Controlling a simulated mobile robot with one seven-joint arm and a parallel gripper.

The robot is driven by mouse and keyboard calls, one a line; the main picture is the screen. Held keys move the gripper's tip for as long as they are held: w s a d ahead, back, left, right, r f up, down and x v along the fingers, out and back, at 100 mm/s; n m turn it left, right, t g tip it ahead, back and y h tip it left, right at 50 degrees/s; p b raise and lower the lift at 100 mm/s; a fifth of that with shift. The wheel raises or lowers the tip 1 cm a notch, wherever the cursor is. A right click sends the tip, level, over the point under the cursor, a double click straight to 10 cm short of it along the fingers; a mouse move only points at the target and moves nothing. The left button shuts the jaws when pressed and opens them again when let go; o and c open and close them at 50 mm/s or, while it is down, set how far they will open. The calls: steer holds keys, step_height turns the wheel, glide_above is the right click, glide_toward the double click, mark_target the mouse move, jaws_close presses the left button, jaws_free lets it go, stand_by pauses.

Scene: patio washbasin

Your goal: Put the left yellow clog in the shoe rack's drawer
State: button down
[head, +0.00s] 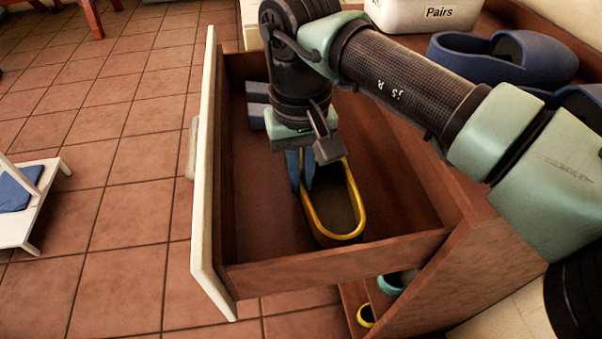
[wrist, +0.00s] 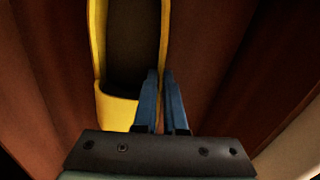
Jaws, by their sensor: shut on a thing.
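The yellow clog (head: 352,232) is inside the open drawer (head: 336,260) of the shoe rack (head: 440,262), with its dark insole facing up. My gripper (head: 305,182) reaches down into the drawer at the clog's left side. Its blue fingers are shut on the clog's side wall. In the wrist view the yellow clog (wrist: 115,113) lies ahead and left of the fingers (wrist: 163,80), one finger inside its rim and one outside. I cannot tell whether its sole touches the drawer floor. My wrist hides part of the clog's far end.
Grey block-like items (head: 257,105) lie at the drawer's far left. Blue clogs (head: 500,57) and a white "Pairs" box (head: 425,14) stand on the rack top. Below are a teal item (head: 391,285) and another yellow item (head: 366,315). A white stand (head: 32,205) is on the tiles at left.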

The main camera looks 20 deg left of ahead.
steer(key=c, duration=1)
jaws_free()
step_height(320, 180, up, 12)
steer(key=p, duration=0.3)
steer(key=shift+r, duration=0.2)
